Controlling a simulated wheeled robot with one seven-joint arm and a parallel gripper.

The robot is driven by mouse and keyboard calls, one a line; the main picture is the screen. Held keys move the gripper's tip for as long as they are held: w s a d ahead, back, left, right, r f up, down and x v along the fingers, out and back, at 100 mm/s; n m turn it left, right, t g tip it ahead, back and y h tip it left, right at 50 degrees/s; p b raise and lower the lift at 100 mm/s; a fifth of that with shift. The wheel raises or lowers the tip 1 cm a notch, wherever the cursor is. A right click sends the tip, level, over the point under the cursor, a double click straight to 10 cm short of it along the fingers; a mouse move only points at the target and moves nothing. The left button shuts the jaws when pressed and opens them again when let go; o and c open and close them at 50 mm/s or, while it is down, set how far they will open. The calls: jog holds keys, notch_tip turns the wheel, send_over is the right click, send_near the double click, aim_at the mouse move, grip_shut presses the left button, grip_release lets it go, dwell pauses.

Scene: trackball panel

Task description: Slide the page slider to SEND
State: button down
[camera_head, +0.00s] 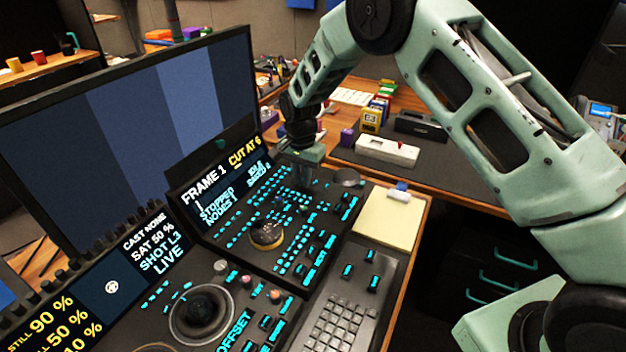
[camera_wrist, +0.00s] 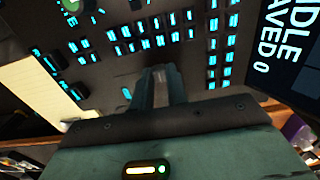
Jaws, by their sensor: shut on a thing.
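My gripper (camera_head: 304,178) reaches down to the far right part of the dark control panel (camera_head: 285,225), just right of the tilted display (camera_head: 222,185). In the wrist view its two fingers (camera_wrist: 163,76) are close together, among rows of cyan-lit keys. They are shut on a small part of the panel, which looks to be the page slider. The slider's cap is hidden by the fingers, and no SEND label can be read. The display reads FRAME 1, CUT AT 6 and STOPPED in the head view. The wrist view shows IDLE and SAVED 0 on it.
A yellow notepad (camera_head: 388,218) lies to the right, with a keyboard (camera_head: 345,318) in front. A large monitor (camera_head: 130,130) stands behind on the left. A white box (camera_head: 387,151) sits on the desk beyond.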

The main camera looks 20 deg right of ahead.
jog(key=shift+w+a+r, duration=0.1)
jog(key=shift+w+a, duration=0.45)
jog(key=c, duration=1.4)
grip_release()
jog(key=shift+o, duration=0.2)
notch_tip(320, 180, up, 17)
jog(key=b, duration=0.1)
jog(key=shift+r, duration=0.15)
